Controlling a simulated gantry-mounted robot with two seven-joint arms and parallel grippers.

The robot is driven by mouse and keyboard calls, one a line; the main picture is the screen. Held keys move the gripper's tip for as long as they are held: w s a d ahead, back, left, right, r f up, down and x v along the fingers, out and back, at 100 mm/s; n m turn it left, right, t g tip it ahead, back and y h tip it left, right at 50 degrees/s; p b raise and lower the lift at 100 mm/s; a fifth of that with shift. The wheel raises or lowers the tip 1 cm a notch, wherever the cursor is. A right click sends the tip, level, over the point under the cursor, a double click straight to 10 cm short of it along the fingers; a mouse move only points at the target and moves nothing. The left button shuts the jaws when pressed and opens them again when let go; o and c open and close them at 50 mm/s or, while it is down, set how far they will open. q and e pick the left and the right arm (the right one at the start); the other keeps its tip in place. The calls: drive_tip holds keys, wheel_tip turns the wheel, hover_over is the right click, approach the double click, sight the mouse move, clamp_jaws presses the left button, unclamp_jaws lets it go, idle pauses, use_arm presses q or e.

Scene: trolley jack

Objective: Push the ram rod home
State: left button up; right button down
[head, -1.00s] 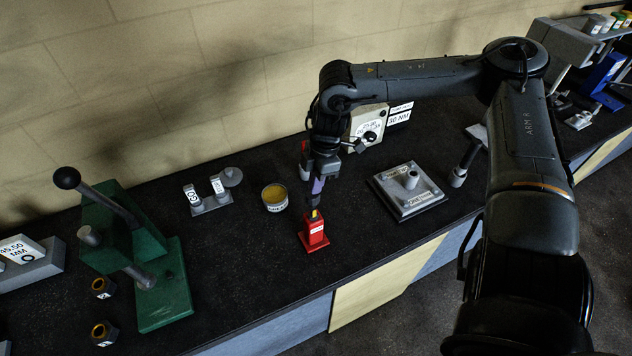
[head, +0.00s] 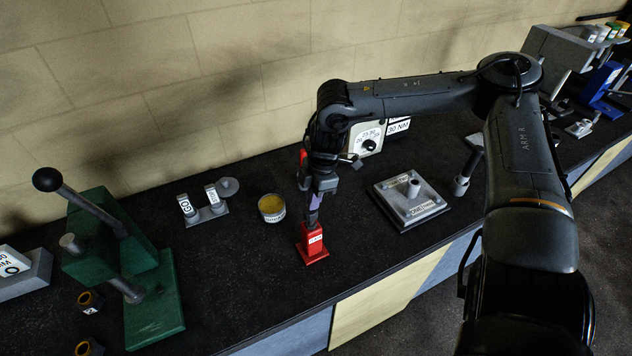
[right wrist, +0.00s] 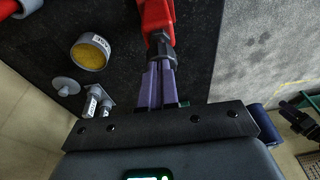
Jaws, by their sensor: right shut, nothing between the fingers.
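A small red block (head: 312,243) with a white label and a wider base stands upright on the dark bench; it also shows at the top of the right wrist view (right wrist: 157,16). My right gripper (head: 312,218) points down right over it, with its purple fingers together and empty. In the right wrist view the closed fingers (right wrist: 160,64) end at the top of the red block. They look to be at or touching it, but contact is not clear. The ram rod cannot be made out; the fingertips cover the block's top.
A round tin (head: 271,208) and a grey stand with labels (head: 203,208) are left of the block. A green lever press (head: 160,300) is farther left. A grey plate with a post (head: 408,200) lies to the right. The bench's front edge is close.

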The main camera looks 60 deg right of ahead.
drive_tip(key=shift+s+p, duration=0.25)
drive_tip(key=shift+p, duration=0.25)
wheel_tip(320, 180, up, 14)
drive_tip(key=d+f+p, duration=0.1)
drive_tip(key=d+p, duration=0.1)
drive_tip(key=d, duration=0.1)
drive_tip(key=s+a+f+g+y+p, duration=0.1)
drive_tip(key=s+a+f+y+p, duration=0.25)
drive_tip(key=a+f, duration=0.5)
drive_tip(key=s+a+f+y+p, duration=0.2)
drive_tip(key=s+a+f+y, duration=0.3)
drive_tip(key=a, duration=0.6)
drive_tip(key=w+a+r+m+t+h+p, duration=0.1)
drive_tip(key=w+a+m+t+p, duration=0.2)
drive_tip(key=a, duration=0.5)
drive_tip(key=w+a+m+t+h+p, duration=0.1)
drive_tip(key=a+m+t+p, duration=0.15)
drive_tip(key=a+t, duration=0.5)
drive_tip(key=s+d+m+g+h, duration=0.3)
drive_tip(key=s+d+g+h, duration=0.3)
drive_tip(key=d+g+h, duration=0.1)
drive_tip(key=shift+d+f+h, duration=0.15)
drive_tip(key=shift+d+h, duration=0.2)
drive_tip(key=shift+h, duration=0.3)
